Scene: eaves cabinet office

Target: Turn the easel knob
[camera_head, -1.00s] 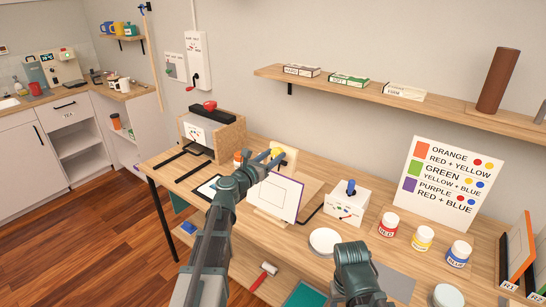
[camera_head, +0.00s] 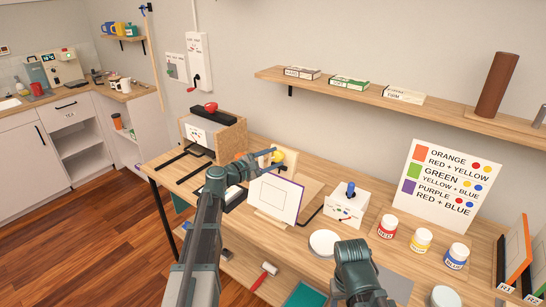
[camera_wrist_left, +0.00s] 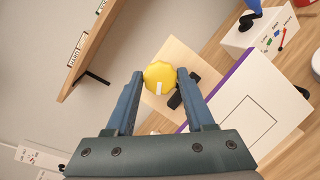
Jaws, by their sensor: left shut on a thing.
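The easel is a wooden stand with an upright board (camera_head: 289,166) behind a white panel with a purple edge (camera_head: 276,197). The easel knob (camera_head: 278,156) is yellow, on the upright board. In the left wrist view the knob (camera_wrist_left: 159,76) is round with a lobed rim and a white mark, and sits between my fingertips. My left gripper (camera_head: 270,159) reaches in from the left and is shut on the knob; it also shows in the left wrist view (camera_wrist_left: 159,78). My right gripper is out of view; only part of my right arm shows at the bottom.
Right of the easel stands a white box with a blue knob (camera_head: 347,204). Red (camera_head: 388,226), yellow (camera_head: 421,240) and blue (camera_head: 457,256) paint jars stand farther right. A wooden box (camera_head: 213,134) is at the left. A shelf (camera_head: 420,107) runs above the table.

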